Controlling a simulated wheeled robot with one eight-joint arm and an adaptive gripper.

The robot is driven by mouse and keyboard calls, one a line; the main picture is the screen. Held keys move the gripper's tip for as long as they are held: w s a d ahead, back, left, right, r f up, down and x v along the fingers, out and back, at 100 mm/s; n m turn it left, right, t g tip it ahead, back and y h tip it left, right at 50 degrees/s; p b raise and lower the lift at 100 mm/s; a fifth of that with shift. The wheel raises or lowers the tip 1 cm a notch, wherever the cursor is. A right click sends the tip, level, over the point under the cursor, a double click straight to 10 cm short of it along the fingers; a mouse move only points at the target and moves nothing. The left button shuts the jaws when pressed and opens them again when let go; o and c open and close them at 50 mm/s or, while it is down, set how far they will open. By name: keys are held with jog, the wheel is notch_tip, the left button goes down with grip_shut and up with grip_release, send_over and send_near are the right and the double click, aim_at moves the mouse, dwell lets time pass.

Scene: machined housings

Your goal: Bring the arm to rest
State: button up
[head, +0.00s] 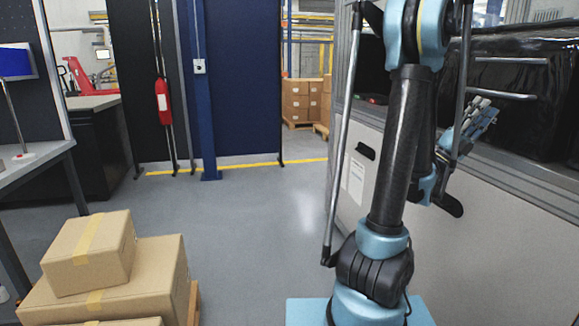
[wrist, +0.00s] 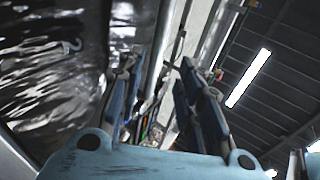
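My light blue arm stands upright at the right of the head view, folded, with a dark upper link. My gripper (head: 482,112) shows partly behind the arm, beside the black covered machine (head: 530,95), its fingers pointing up and to the right. Whether it touches the machine cannot be told from this view. In the wrist view my gripper (wrist: 160,85) has its two blue fingers apart, with nothing held between them. Shiny black material fills the left of that view.
Cardboard boxes (head: 105,285) are stacked at the lower left beside a workbench (head: 35,155). A grey cabinet front (head: 480,240) runs along the right. The grey floor (head: 250,220) in the middle is clear up to a blue partition (head: 240,80). A fire extinguisher (head: 163,101) hangs there.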

jog(key=w+a+f+n+t+y, duration=0.2)
jog(key=w+a+n+t+y, duration=0.2)
jog(key=w+n+t+y, duration=0.45)
jog(key=w+a+f+n+t+y, duration=0.2)
jog(key=w+a+n+t+y, duration=0.4)
jog(key=n+t, duration=0.45)
jog(key=w+a+f+n+g+y, duration=0.3)
jog(key=w+a+f+n+y, duration=0.1)
jog(key=a+f+n+y, duration=0.65)
jog(key=s+a+f+n+g+y, duration=0.45)
jog(key=s+a+f+g, duration=0.25)
jog(key=s+a+f, duration=0.5)
jog(key=s+a+f+n+g, duration=0.2)
jog(key=s+f+g, duration=0.1)
jog(key=s, duration=0.5)
jog(key=s+a+f+n+g, duration=0.2)
jog(key=s+f+g, duration=0.1)
jog(key=s+f, duration=0.3)
jog(key=s, duration=0.2)
jog(key=shift+s+a+n+g, duration=0.35)
jog(key=shift+s+n+g, duration=0.05)
